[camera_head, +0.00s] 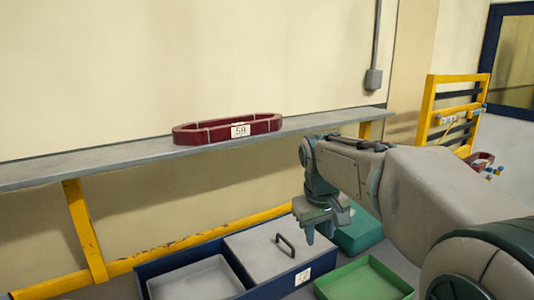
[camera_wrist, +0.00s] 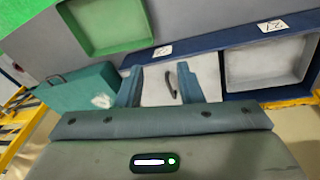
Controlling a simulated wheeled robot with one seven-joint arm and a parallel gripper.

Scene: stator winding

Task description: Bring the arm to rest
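My gripper (camera_head: 320,230) hangs from my outstretched arm at the right, pointing down above the boxes. In the wrist view its two teal fingers stand wide apart with nothing held between them; my gripper (camera_wrist: 169,82) is open there. Between the fingers a grey lid (camera_wrist: 155,86) with a dark handle (camera_wrist: 171,82) shows some way beyond them. In the head view this grey lid (camera_head: 262,264) with its handle (camera_head: 285,245) lies below and left of my gripper, apart from it.
A dark red ring (camera_head: 200,136) labelled 59 lies on the grey shelf (camera_head: 120,158). Below are a blue bin (camera_head: 142,285) with a grey tray (camera_head: 195,283), a green tray (camera_head: 365,280) and a teal box (camera_head: 360,236). A yellow rack (camera_head: 428,105) stands at the right.

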